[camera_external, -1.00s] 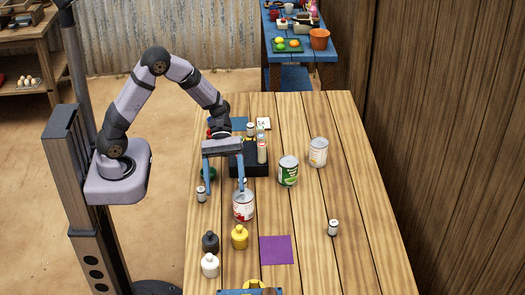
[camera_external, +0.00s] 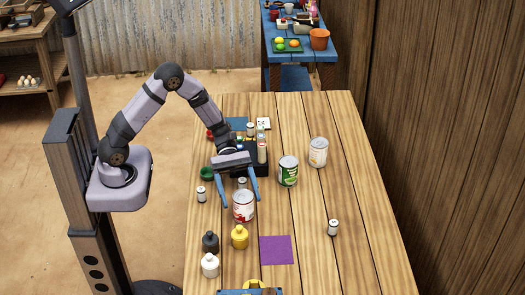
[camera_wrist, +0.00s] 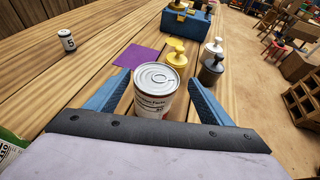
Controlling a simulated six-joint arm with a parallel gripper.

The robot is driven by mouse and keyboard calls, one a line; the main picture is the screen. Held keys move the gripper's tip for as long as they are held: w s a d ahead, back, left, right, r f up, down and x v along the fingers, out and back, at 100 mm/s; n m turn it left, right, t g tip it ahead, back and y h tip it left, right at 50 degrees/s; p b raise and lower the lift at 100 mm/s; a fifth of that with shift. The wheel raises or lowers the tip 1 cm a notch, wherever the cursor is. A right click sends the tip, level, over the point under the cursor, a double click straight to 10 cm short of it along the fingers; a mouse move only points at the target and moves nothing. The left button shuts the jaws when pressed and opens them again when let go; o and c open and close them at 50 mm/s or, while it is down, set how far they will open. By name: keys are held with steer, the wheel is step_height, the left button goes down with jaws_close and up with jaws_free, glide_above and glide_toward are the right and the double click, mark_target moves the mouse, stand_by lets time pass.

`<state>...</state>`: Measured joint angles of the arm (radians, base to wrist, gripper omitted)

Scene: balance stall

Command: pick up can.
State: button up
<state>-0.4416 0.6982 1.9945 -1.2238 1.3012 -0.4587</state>
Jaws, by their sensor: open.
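A white can with red marks (camera_external: 243,206) stands upright on the table, toward its left side. My gripper (camera_external: 240,203) is open, with its two blue fingers low and on either side of this can. In the wrist view the can (camera_wrist: 156,92) stands between the open fingers, with its ring-pull lid facing up and a gap to each finger. Two other cans stand further right: a green one (camera_external: 288,171) and a pale one (camera_external: 318,152).
Yellow (camera_external: 240,237), black (camera_external: 210,242) and white (camera_external: 210,265) knobbed weights stand in front of the can. A purple square (camera_external: 276,250) lies to their right. A small labelled cylinder (camera_external: 333,228) stands at right. A blue box (camera_wrist: 187,24) stands at the table's near end.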

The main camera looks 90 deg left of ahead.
mark_target(246, 210)
steer(key=shift+w+p+x, duration=0.15)
steer(key=shift+p+x, duration=0.2)
steer(key=shift+x, duration=0.9)
steer(key=shift+w+p+x, duration=0.2)
steer(key=shift+p+x, duration=0.1)
steer(key=shift+x, duration=1)
steer(key=shift+a+f, duration=0.15)
steer(key=c, duration=1.4)
